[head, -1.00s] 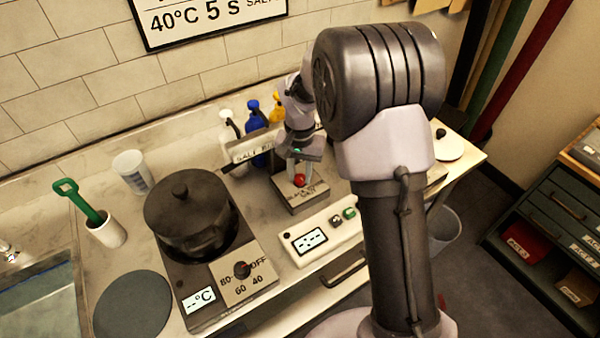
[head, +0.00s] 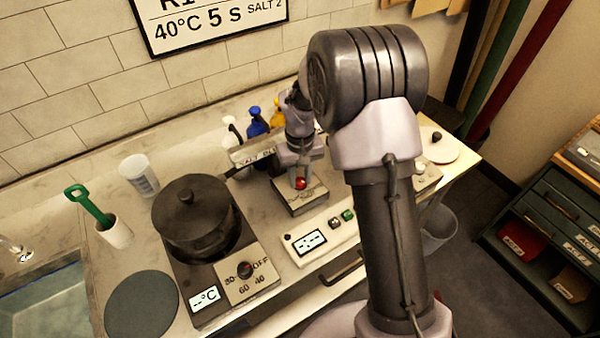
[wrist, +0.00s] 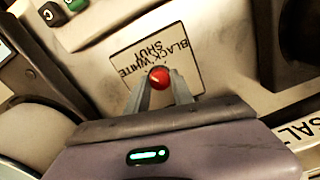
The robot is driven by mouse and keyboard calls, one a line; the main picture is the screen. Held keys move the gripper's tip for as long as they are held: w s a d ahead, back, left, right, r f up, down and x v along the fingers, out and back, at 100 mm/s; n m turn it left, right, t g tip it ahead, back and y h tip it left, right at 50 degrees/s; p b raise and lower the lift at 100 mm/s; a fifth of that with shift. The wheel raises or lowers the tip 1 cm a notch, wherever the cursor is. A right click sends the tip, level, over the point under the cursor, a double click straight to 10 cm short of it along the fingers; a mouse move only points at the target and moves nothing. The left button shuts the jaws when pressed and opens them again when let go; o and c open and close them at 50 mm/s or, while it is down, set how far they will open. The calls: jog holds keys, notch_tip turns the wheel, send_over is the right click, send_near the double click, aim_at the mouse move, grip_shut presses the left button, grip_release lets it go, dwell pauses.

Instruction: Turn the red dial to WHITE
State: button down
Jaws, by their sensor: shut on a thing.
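The red dial (head: 300,183) sits on a small grey box (head: 302,203) on the counter. In the wrist view the red dial (wrist: 159,77) shows as a round red ball between my fingertips, above a plate (wrist: 126,62) lettered BLACK, WHITE and SHUT. My gripper (wrist: 162,86) is shut on the dial, with one finger on each side. In the head view my gripper (head: 298,172) reaches down to the dial from behind. Which word the dial points to cannot be told.
A black pot (head: 194,222) stands on a hot plate (head: 236,285) to the left. A white timer box (head: 325,240) with a display is in front. Blue (head: 257,125) and yellow (head: 276,117) bottles stand behind.

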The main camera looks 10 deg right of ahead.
aim_at(300, 180)
jog(key=shift+n+p, duration=0.5)
jog(key=shift+n, duration=0.6)
jog(key=c, duration=1.1)
grip_release()
notch_tip(300, 180, up, 18)
jog(key=p, duration=0.4)
jog(key=shift+f+p, duration=0.25)
jog(key=shift+p, duration=0.05)
